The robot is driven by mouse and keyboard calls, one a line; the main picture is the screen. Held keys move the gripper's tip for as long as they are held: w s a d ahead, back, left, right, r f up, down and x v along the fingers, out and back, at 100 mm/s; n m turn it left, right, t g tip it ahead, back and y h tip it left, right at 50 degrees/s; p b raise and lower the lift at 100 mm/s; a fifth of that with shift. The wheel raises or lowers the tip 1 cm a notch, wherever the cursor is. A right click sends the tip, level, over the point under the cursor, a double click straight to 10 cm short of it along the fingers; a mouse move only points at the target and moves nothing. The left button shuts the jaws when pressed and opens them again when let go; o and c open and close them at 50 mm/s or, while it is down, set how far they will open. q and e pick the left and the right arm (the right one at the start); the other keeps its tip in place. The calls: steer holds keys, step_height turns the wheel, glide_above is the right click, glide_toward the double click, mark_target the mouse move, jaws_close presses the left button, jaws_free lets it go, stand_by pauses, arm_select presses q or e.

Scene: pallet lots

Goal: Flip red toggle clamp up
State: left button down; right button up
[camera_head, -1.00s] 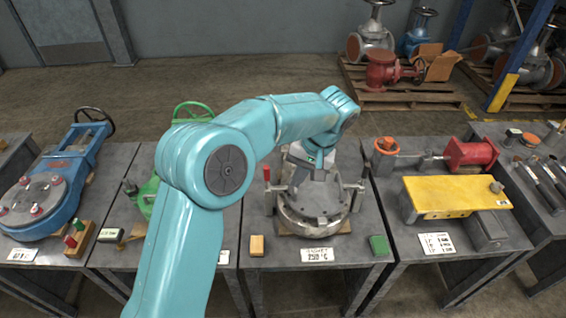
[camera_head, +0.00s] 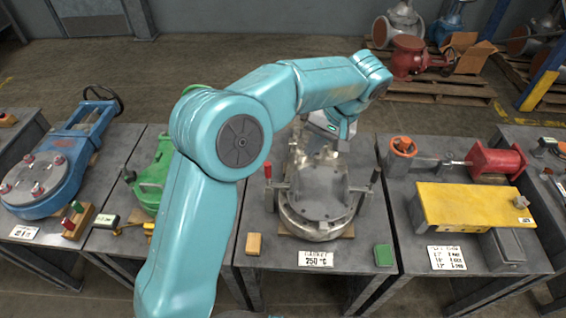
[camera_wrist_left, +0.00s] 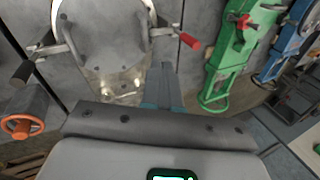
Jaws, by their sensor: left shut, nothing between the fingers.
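In the wrist view the red handle (camera_wrist_left: 190,42) sticks out to the right of the valve body. A dark-gripped handle (camera_head: 375,176) stands on the other side. My left gripper (camera_wrist_left: 165,72) is shut and empty, apart from the red handle, its fingertips below and left of it in the wrist view. In the head view its wrist is beyond the valve, and the fingers are hard to make out.
A yellow block (camera_head: 465,208) and a red cylinder (camera_head: 496,160) are on the right table. A green valve (camera_head: 155,178) and a blue valve (camera_head: 75,160) stand to the left. A tan block (camera_head: 253,244) and a green block (camera_head: 383,255) lie at the middle table's front edge.

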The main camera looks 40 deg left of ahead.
arm_select(q)
steer(key=shift+s, duration=0.1)
steer(key=s+a+f, duration=0.1)
steer(key=a+f, duration=0.1)
steer(key=f, duration=0.1)
steer(key=a+f+b, duration=0.1)
steer(key=a+f, duration=0.1)
steer(key=f, duration=0.1)
steer(key=s+a+f, duration=0.1)
steer(key=a+f, duration=0.2)
steer(key=shift+s+a+f, duration=0.1)
steer(key=shift+s+f, duration=0.05)
steer(key=shift+s, duration=0.15)
steer(key=shift+s, duration=0.1)
steer(key=shift+a, duration=0.1)
steer(key=shift+s+a+h+b, duration=0.15)
steer(key=shift+a+h+b, duration=0.05)
steer(key=shift+h+b, duration=0.2)
